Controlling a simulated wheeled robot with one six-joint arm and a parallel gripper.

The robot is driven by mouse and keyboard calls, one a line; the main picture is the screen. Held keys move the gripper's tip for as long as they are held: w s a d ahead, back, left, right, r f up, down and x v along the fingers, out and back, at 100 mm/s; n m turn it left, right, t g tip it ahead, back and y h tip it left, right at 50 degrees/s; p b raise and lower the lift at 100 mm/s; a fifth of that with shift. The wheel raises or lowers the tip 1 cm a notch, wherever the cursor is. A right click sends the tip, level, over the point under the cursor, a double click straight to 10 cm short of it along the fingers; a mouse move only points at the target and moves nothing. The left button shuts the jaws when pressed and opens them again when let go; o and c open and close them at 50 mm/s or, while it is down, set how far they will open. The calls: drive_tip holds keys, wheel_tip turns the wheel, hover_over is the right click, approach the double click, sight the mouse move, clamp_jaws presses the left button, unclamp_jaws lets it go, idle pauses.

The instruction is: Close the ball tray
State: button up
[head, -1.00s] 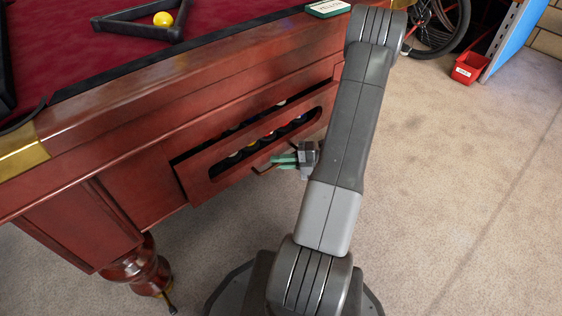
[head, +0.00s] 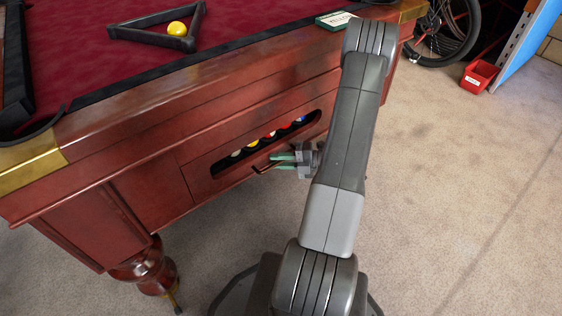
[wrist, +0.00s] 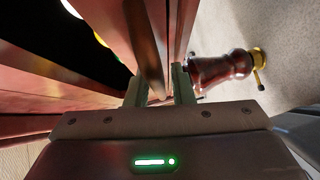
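The ball tray (head: 224,184) is a reddish-brown wooden front in the pool table's side, with a long slot showing several coloured balls (head: 270,134). Its front looks level with the panel around it; any small gap is too fine to tell. A dark bar handle (head: 262,169) stands out from it. My gripper (head: 284,159), with green fingers, is at the handle. In the wrist view my gripper (wrist: 159,88) has its two fingers apart with a gap between them, close to the tray front. Whether they touch the handle is unclear.
The pool table (head: 110,135) fills the left, with a turned leg (head: 145,265) below; this leg also shows in the wrist view (wrist: 222,69). A black triangle rack (head: 150,33) and yellow ball (head: 177,28) lie on top. A red bin (head: 478,76) stands far right. Carpet on the right is clear.

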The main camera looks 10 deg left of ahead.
drive_tip(key=shift+r, duration=0.2)
drive_tip(key=shift+d, duration=0.15)
drive_tip(key=p+v, duration=0.3)
drive_tip(key=v, duration=1)
drive_tip(key=shift+d+f+p, duration=0.25)
drive_tip(key=shift+d+p, duration=0.05)
drive_tip(key=b+x, duration=0.3)
drive_tip(key=x, duration=1)
drive_tip(key=shift+s+a+b, duration=0.1)
drive_tip(key=shift+a+b, duration=0.2)
drive_tip(key=shift+b, duration=0.05)
drive_tip(key=shift+s, duration=0.1)
drive_tip(key=shift+s+d+r+b, duration=0.15)
drive_tip(key=shift+s+d+b, duration=0.25)
drive_tip(key=shift+d, duration=0.05)
